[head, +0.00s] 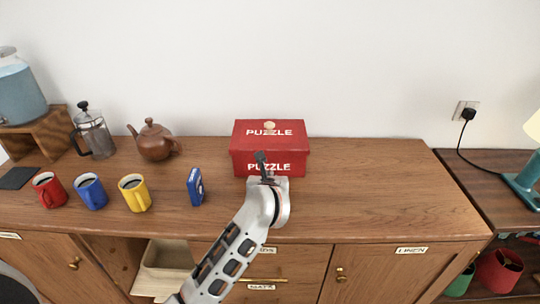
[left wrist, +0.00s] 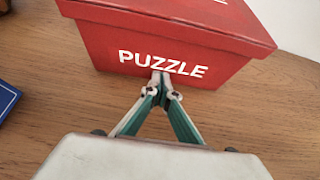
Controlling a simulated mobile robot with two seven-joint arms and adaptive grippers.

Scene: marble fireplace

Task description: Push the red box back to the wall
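The red box (head: 270,141) has a lid and white PUZZLE lettering and stands on the wooden cabinet top near the wall. In the left wrist view the red box (left wrist: 166,58) fills the upper middle. My left gripper (head: 262,160) is in front of the box's front face; in the left wrist view its fingertips (left wrist: 161,80) meet just below the lettering, at or very near the face. The fingers are shut with nothing between them. My right gripper is not in view. The white wall (head: 300,60) is behind the box; the gap between them is hard to judge.
A blue box (head: 195,187) stands left of my arm, with yellow (head: 134,193), blue (head: 90,191) and red (head: 48,190) mugs beyond it. A brown teapot (head: 154,141) and a French press (head: 93,133) stand behind. The cabinet top (head: 380,190) is clear on the right.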

